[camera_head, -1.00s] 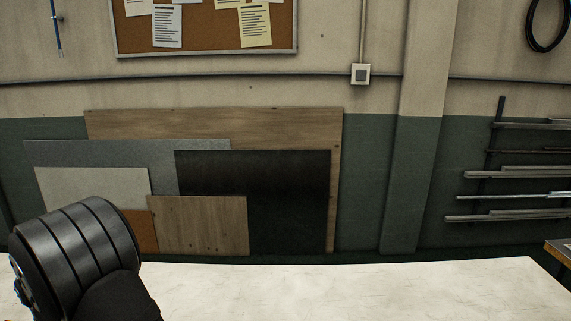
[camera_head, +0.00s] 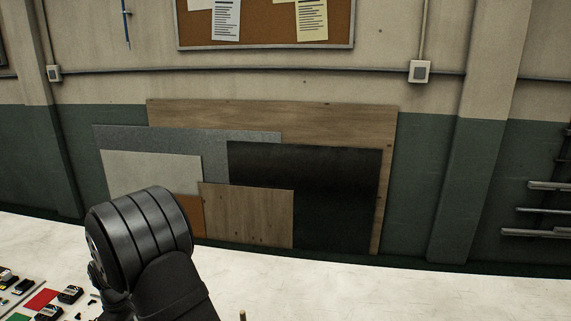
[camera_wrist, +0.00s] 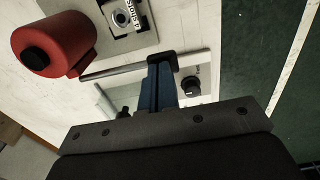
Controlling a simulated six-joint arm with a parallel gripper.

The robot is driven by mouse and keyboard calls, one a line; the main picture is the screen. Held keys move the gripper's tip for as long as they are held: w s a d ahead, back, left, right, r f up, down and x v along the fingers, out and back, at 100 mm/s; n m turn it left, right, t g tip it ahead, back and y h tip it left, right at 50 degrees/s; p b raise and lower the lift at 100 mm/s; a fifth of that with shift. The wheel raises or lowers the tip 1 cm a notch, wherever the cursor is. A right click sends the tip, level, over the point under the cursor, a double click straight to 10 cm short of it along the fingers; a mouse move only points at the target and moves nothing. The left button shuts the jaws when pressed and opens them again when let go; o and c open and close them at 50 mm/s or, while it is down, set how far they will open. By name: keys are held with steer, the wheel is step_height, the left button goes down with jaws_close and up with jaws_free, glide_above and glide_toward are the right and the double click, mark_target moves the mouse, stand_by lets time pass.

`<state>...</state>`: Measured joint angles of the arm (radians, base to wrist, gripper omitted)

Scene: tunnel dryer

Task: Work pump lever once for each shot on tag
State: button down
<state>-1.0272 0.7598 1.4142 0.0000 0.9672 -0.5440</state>
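In the wrist view a red cylinder (camera_wrist: 58,45) with a black knob stands at the upper left. A grey rod (camera_wrist: 112,72), seemingly the pump lever, runs right from beside it to my fingertips. A small tag (camera_wrist: 135,14) beside a round metal fitting (camera_wrist: 121,17) seems to read "4 SHOTS". My gripper (camera_wrist: 160,62) has blue fingers close together, with dark tips overlapping the rod. I cannot tell whether they grip it or are only in front of it. In the head view my gripper, the pump and the tag do not show.
A pale bench top (camera_head: 400,290) runs along the head view's bottom, clear at right. Small dark parts and coloured patches (camera_head: 42,299) lie at its lower left. Boards (camera_head: 310,190) lean on the wall behind. A black knob (camera_wrist: 190,86) is right of my fingers in the wrist view.

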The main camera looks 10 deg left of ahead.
steer(key=shift+f, duration=0.8)
steer(key=shift+r, duration=0.1)
steer(key=shift+r, duration=3.9)
step_height(320, 180, up, 4)
steer(key=shift+f, duration=3.05)
